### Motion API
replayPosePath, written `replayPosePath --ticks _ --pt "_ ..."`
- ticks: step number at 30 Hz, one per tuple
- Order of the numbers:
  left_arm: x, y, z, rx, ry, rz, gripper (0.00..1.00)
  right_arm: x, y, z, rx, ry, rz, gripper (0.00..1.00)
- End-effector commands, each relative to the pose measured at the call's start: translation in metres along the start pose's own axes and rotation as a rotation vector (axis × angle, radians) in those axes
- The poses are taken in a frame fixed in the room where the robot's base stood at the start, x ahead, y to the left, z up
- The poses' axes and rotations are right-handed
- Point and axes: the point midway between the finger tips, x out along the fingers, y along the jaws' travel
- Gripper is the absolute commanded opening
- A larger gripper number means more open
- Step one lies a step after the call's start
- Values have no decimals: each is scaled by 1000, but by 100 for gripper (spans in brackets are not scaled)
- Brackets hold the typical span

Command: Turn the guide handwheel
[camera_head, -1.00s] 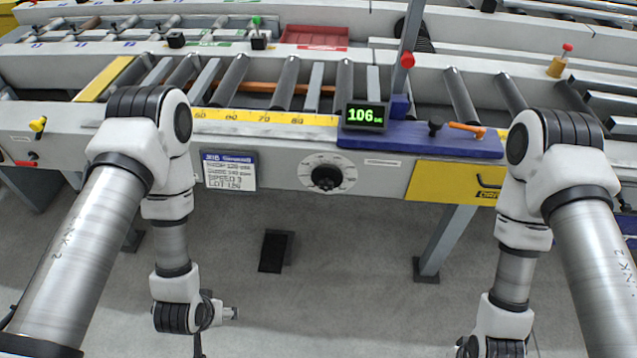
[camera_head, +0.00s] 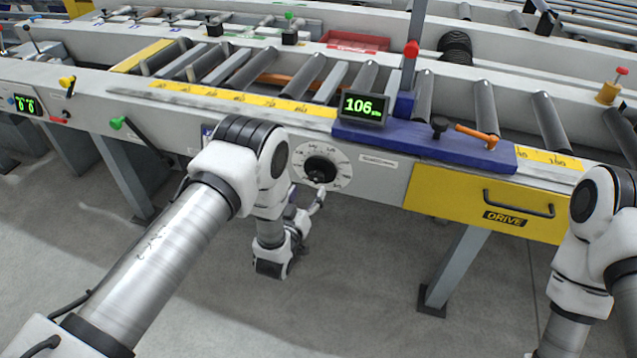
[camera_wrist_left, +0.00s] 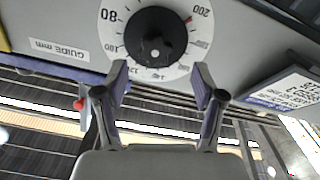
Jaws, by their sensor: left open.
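The guide handwheel is a black round knob (camera_head: 320,170) on a white printed dial, set in the front face of the grey table. In the left wrist view the knob (camera_wrist_left: 155,42) is at top centre, and the dial looks upside down. My left gripper (camera_head: 308,202) is just below the dial in the head view, partly hidden by my arm. In the left wrist view its fingers (camera_wrist_left: 161,80) are spread and empty, with their tips near the dial's edge on either side. I cannot tell their distance from the knob. My right gripper is out of view.
A green display (camera_head: 363,108) reading 106 stands on a blue block (camera_head: 440,141) above the dial. An orange clamp lever (camera_head: 478,134) is on that block. A yellow DRIVE drawer (camera_head: 485,205) is at right. Table legs stand either side; the floor between is clear.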

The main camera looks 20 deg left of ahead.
Motion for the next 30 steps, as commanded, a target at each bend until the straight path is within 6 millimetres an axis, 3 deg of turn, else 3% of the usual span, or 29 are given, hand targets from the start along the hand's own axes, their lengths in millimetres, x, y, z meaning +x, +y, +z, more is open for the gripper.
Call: replayPosePath --ticks 9,18,19,21,24,30 --pt "56 1 -1 0 2 2 69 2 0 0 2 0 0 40" --pt "64 1 0 0 -2 1 69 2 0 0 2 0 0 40" --pt "64 1 0 0 -2 1 62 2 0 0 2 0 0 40" --pt "64 1 0 0 -2 1 37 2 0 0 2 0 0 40" --pt "64 1 -1 0 -2 1 8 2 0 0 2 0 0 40" --pt "63 1 -1 2 -1 1 8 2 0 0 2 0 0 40"
